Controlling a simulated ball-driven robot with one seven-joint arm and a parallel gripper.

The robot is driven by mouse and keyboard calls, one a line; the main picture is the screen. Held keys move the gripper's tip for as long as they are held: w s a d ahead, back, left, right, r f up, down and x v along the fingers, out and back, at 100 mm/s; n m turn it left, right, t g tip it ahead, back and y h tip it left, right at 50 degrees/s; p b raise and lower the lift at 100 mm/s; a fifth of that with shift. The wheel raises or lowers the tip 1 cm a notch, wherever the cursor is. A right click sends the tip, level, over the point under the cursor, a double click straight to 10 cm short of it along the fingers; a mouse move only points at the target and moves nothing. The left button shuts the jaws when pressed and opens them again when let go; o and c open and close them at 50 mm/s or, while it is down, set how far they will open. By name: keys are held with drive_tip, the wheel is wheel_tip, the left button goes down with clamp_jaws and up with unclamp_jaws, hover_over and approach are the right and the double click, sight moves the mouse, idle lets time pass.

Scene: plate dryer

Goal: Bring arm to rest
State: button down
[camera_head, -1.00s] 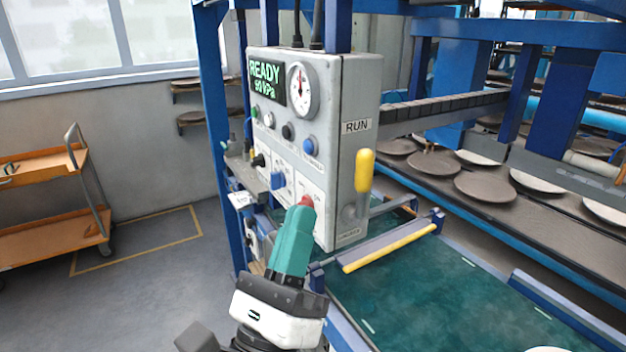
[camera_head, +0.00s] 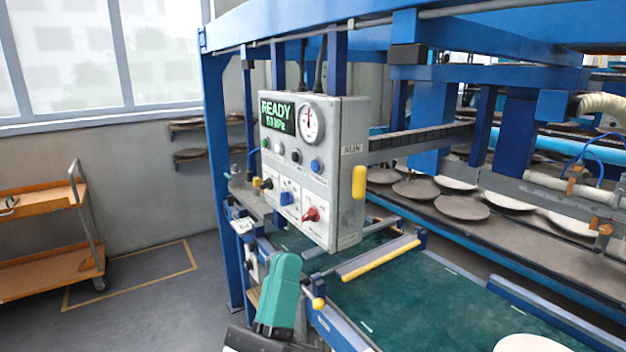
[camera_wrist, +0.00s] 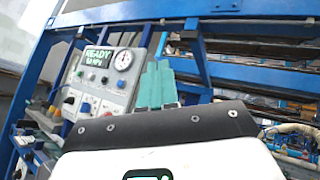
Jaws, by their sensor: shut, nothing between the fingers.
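My gripper (camera_head: 286,262), with teal fingers, is in the lower middle of the head view, in front of and below the control box. It also shows in the wrist view (camera_wrist: 157,70), its fingers together and empty. The grey control box (camera_head: 340,190) hangs from the blue frame, apart from my gripper in the head view. Its green display reads READY, with a pressure value below. A round gauge, several knobs, a red knob (camera_head: 311,214) and a yellow-handled lever (camera_head: 359,183) at the RUN label are on it. The box also shows in the wrist view (camera_wrist: 112,100).
A green belt (camera_head: 425,300) with a yellow-edged bar (camera_head: 380,260) lies right of my gripper. Round plates (camera_head: 462,207) lie on the conveyor behind. An orange cart (camera_head: 45,265) stands at the far left. The floor (camera_head: 150,310) between cart and frame is clear.

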drive_tip(key=d+f+n+g+y, duration=0.5)
drive_tip(key=f+n+g+y, duration=0.25)
drive_tip(key=f+n, duration=0.75)
drive_tip(key=d+f+n+g+y, duration=0.4)
drive_tip(key=f+n+g+y, duration=0.3)
drive_tip(key=f+n, duration=0.8)
drive_tip(key=s+d+f+n+g+h, duration=0.2)
drive_tip(key=s+d+f+g+h, duration=0.2)
drive_tip(key=s+d+f, duration=0.6)
drive_tip(key=s+d+f+g+h, duration=0.3)
drive_tip(key=s+d+g, duration=0.3)
drive_tip(key=s+d, duration=0.5)
drive_tip(key=s+f, duration=0.1)
drive_tip(key=s, duration=0.3)
drive_tip(key=shift+h, duration=0.35)
